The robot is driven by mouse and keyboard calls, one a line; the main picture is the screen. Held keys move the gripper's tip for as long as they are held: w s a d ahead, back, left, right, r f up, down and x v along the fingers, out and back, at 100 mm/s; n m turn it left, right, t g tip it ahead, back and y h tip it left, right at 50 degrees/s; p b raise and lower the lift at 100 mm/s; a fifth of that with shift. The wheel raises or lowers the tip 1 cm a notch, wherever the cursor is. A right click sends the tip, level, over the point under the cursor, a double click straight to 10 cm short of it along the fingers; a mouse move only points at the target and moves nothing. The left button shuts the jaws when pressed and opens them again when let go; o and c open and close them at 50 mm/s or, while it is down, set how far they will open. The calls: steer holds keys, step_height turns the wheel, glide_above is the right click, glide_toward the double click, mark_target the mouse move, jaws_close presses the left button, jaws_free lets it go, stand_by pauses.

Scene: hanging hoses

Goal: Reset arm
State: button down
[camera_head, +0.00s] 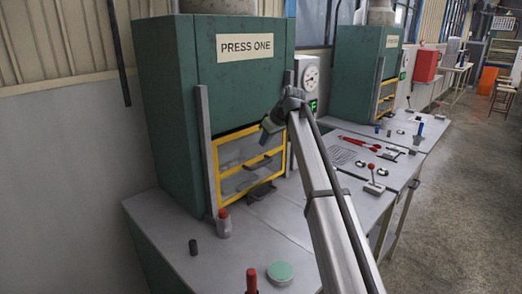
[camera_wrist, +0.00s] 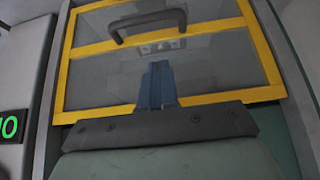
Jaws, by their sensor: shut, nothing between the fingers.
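My arm reaches up from the lower right of the head view, with its wrist in front of the green press labelled PRESS ONE (camera_head: 245,75). My gripper (camera_wrist: 157,68) shows in the wrist view as two blue fingers close together, shut and empty. They point toward the clear, yellow-framed door (camera_wrist: 85,98) of the press and overlap its lower part in the picture. The dark door handle (camera_wrist: 146,22) lies beyond the fingertips, and no contact shows.
A gauge box (camera_head: 311,78) with a green display stands right of the press. A small bottle with a red cap (camera_head: 224,226), a dark cylinder (camera_head: 193,247) and a green-lidded round tin (camera_head: 280,272) stand on the grey bench. Red-handled tools (camera_head: 362,143) lie farther right.

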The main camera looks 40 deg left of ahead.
steer(key=shift+v, duration=2.2)
